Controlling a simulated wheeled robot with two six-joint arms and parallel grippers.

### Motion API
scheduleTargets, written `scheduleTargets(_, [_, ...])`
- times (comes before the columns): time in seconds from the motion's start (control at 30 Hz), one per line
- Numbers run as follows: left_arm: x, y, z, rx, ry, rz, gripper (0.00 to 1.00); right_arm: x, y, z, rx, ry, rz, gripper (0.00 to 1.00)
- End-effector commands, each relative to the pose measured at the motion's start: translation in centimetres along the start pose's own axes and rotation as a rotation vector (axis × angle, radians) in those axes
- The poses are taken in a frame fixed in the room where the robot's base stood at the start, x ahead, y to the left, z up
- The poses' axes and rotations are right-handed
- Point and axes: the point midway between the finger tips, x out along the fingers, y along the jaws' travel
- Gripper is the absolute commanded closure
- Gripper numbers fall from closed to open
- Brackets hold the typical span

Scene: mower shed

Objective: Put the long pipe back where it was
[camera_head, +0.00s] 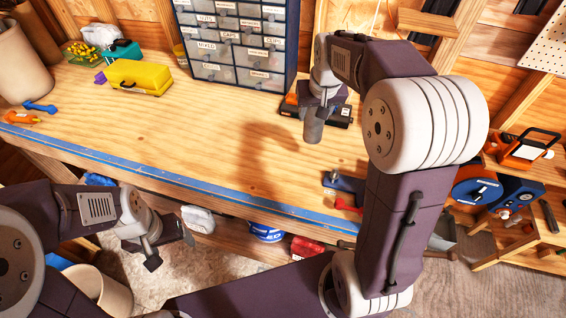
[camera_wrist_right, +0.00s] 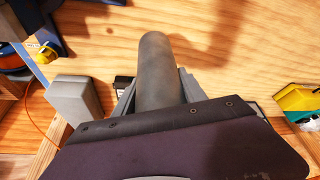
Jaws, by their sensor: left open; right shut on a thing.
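A plain grey pipe (camera_head: 313,126) is in my right gripper (camera_head: 321,98), above the workbench (camera_head: 200,140). It points down towards the bench top, and its upper part is hidden by the gripper. In the right wrist view, the pipe (camera_wrist_right: 155,62) stands between the two fingers of the right gripper (camera_wrist_right: 157,92), which are shut on it. Whether its lower end touches the bench cannot be told. My left gripper (camera_head: 167,244) is open and empty, low in front of the bench's blue front edge.
A labelled drawer cabinet (camera_head: 237,75) stands at the back of the bench. A yellow box (camera_head: 138,77) is left of it. A black and orange case (camera_head: 328,110) lies behind the pipe. A blue and red tool (camera_head: 345,190) lies near the front edge. The bench middle is clear.

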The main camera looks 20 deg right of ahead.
Motion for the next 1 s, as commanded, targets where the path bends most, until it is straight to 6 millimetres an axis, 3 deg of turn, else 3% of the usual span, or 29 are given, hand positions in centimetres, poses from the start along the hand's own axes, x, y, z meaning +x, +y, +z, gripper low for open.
scheduleTargets(0.17, [-0.1,0.0,0.0,0.000,0.000,0.000,0.26,0.8,-1.7,0.7,-0.004,-0.002,-0.002,1.00])
scheduleTargets(0.4, [-0.1,0.0,0.0,0.000,0.000,0.000,0.26,4.0,-8.2,3.4,-0.008,-0.003,-0.002,1.00])
scheduleTargets(0.53, [-0.1,0.0,0.0,0.000,0.000,0.000,0.26,5.2,-10.6,4.4,-0.006,-0.002,-0.001,1.00])
scheduleTargets(0.77, [-0.1,0.0,0.0,0.000,0.000,0.000,0.26,5.8,-11.5,4.8,0.000,0.001,0.000,1.00])
scheduleTargets(1.0, [-0.1,0.0,0.0,0.000,0.000,0.000,0.26,9.2,-11.4,6.2,0.000,-0.001,0.000,1.00])
